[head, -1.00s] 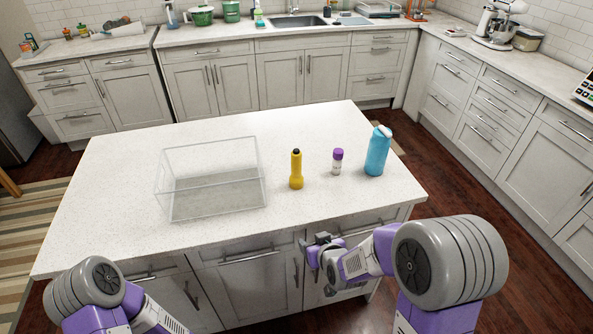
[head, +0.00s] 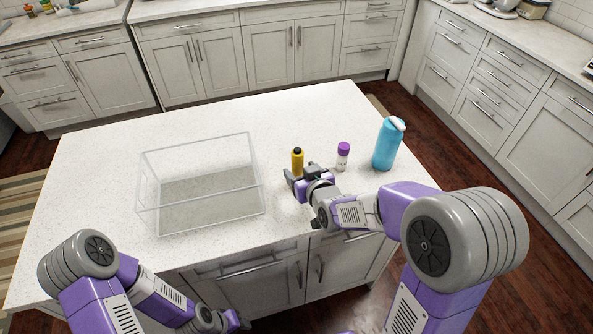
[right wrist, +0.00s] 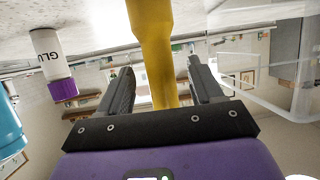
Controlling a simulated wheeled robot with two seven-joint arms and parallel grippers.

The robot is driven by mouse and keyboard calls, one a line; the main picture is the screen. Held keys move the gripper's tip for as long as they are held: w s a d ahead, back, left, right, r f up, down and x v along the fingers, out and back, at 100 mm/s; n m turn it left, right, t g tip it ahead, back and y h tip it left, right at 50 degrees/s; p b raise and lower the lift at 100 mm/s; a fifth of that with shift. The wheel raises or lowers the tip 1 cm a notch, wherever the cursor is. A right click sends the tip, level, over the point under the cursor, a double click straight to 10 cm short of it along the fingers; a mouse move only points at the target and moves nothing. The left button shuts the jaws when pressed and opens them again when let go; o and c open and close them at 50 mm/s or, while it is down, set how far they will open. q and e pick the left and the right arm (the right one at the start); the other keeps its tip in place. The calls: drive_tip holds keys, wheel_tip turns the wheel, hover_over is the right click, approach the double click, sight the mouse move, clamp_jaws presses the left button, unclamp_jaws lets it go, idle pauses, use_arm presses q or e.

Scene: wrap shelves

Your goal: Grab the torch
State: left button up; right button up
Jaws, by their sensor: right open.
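The yellow torch (head: 297,158) stands upright on the island counter, its lower part hidden behind my right gripper in the head view. My right gripper (head: 300,176) is open and low over the counter at the near side of the torch. In the right wrist view, which is upside down, the torch (right wrist: 155,50) runs between the two open fingers (right wrist: 155,85). I cannot tell whether either finger touches it. My left gripper (head: 238,322) is low at the bottom of the head view, in front of the island and away from the torch; its jaws are unclear.
A clear open box (head: 200,190) stands left of the torch. A white bottle with a purple cap (head: 343,158) and a blue bottle (head: 387,145) stand to its right. The counter (head: 100,165) is bare at the left and back.

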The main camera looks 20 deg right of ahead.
sight(300, 172)
drive_tip(key=x, duration=0.2)
drive_tip(key=b+x, duration=0.1)
drive_tip(key=x, duration=0.1)
drive_tip(key=shift+f, duration=0.35)
drive_tip(key=shift+w+b, duration=0.3)
drive_tip(key=shift+w, duration=0.1)
drive_tip(key=c, duration=1.1)
